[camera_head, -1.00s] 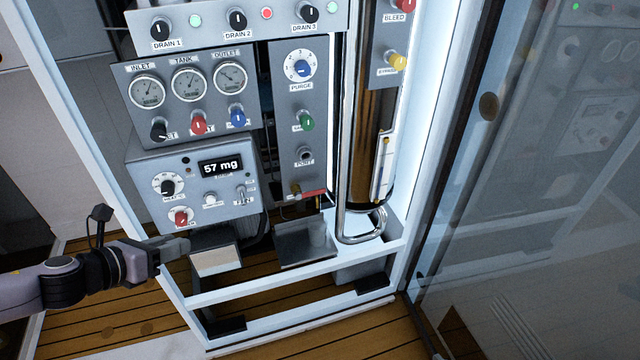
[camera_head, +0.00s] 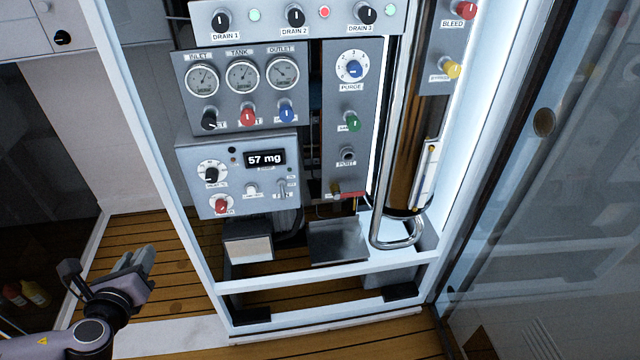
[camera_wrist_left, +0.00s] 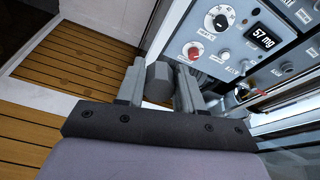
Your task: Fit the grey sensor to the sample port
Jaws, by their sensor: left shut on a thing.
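My left gripper (camera_head: 146,258) is at the lower left of the head view, left of the cabinet frame and apart from it. In the left wrist view, it (camera_wrist_left: 160,88) is shut on the grey sensor (camera_wrist_left: 158,78), a dark grey faceted piece between the fingers. In the head view I cannot make out the sensor apart from the fingers. The sample port (camera_head: 348,154) is a small round fitting above a "PORT" label on the narrow grey panel, up and right of the gripper; nothing is on it. My right gripper is not in view.
A control box (camera_head: 240,175) reads 57 mg. Below the port are a red-handled valve (camera_head: 350,194) and a metal tray (camera_head: 338,243). A white cabinet post (camera_head: 150,140) stands between gripper and panels. A glass door (camera_head: 545,200) is at the right. Wooden floor (camera_head: 150,225) lies open at left.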

